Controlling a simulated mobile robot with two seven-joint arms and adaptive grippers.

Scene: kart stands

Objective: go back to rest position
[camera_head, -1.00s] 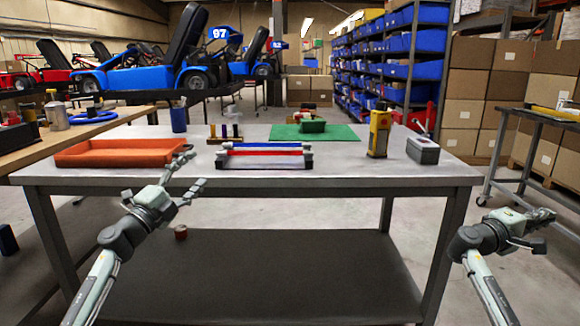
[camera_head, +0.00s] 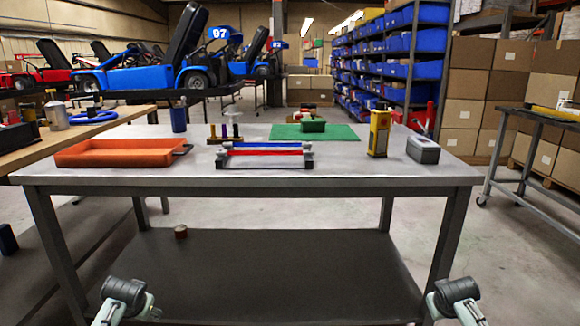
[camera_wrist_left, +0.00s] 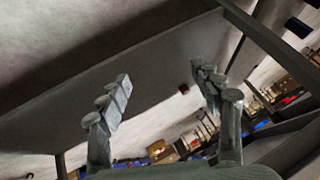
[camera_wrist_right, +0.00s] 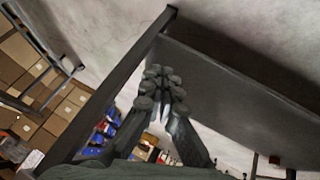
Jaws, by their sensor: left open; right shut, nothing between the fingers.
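My left gripper (camera_wrist_left: 168,95) is open and empty in the left wrist view, with its fingers spread apart. My right gripper (camera_wrist_right: 163,85) is shut with nothing between its fingers in the right wrist view. In the head view only parts of my two arms show at the bottom edge, and the fingers are not clearly visible there. Both arms are low, in front of the metal worktable (camera_head: 380,181) and below its top.
The worktable bears an orange tray (camera_head: 120,160), a rack with blue and red rods (camera_head: 265,153), a green mat (camera_head: 340,132), a yellow device (camera_head: 379,133) and a grey box (camera_head: 423,150). A small brown cylinder (camera_head: 181,231) stands on the dark lower shelf (camera_head: 280,270).

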